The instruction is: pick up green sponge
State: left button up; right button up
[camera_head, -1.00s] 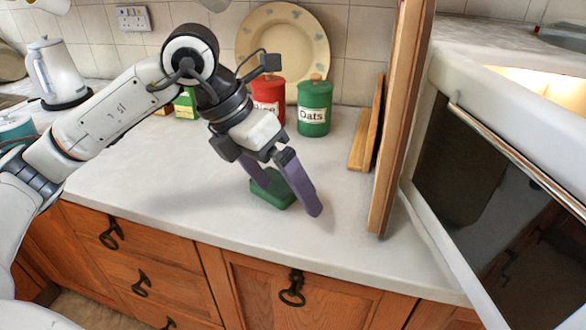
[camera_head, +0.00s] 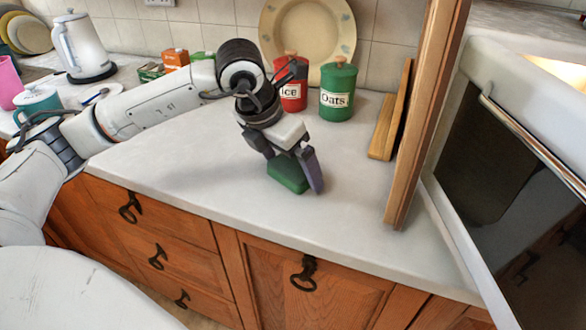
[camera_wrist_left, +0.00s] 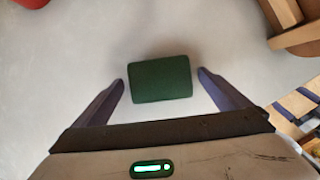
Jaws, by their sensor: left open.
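The green sponge (camera_head: 287,176) is a small dark green block on the white worktop near its front edge. My left gripper (camera_head: 304,180) is above and around it in the head view, pointing down, and its near finger hides part of the sponge. In the left wrist view the sponge (camera_wrist_left: 160,79) lies between and slightly beyond the two purple fingertips of my open left gripper (camera_wrist_left: 160,76), with a gap on each side. The fingers do not appear to touch it. My right gripper is not in view.
A red canister (camera_head: 293,92) and a green oats canister (camera_head: 337,92) stand behind, before a plate (camera_head: 307,30). Wooden boards (camera_head: 390,115), a wooden panel (camera_head: 420,120) and an open appliance door (camera_head: 510,170) bound the right side. The worktop (camera_head: 200,165) left of the sponge is clear.

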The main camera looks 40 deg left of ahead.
pick_arm(q)
jog(key=shift+f, duration=0.2)
jog(key=c, duration=1.2)
